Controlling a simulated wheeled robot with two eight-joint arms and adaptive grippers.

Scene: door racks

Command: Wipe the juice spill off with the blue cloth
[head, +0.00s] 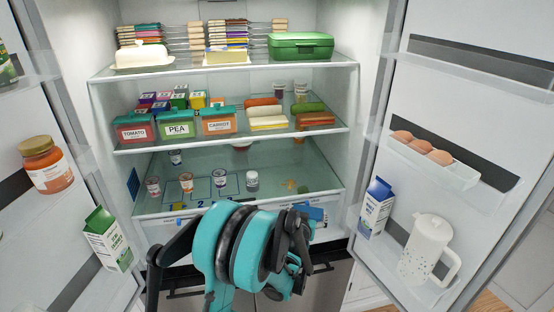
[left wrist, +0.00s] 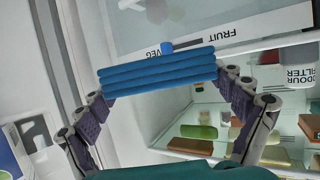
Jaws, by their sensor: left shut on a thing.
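The blue cloth (left wrist: 157,73) is a folded, ribbed bundle between the fingers of my left gripper (left wrist: 160,82) in the left wrist view. The gripper is shut on its two ends. In the head view a bit of the cloth (head: 314,213) shows at the front edge of the lowest visible shelf, mostly hidden behind my teal wrist. The juice spill (head: 290,185) looks like a small yellow-orange patch on the right part of that shelf, behind the cloth and apart from it. My right gripper is not in view.
Several small cups stand on the lower shelf (head: 215,207), including a white one (head: 252,180) left of the spill. Labelled tubs (head: 177,128) fill the shelf above. The open right door holds a milk carton (head: 375,207), a white jug (head: 428,250) and an egg tray (head: 425,165).

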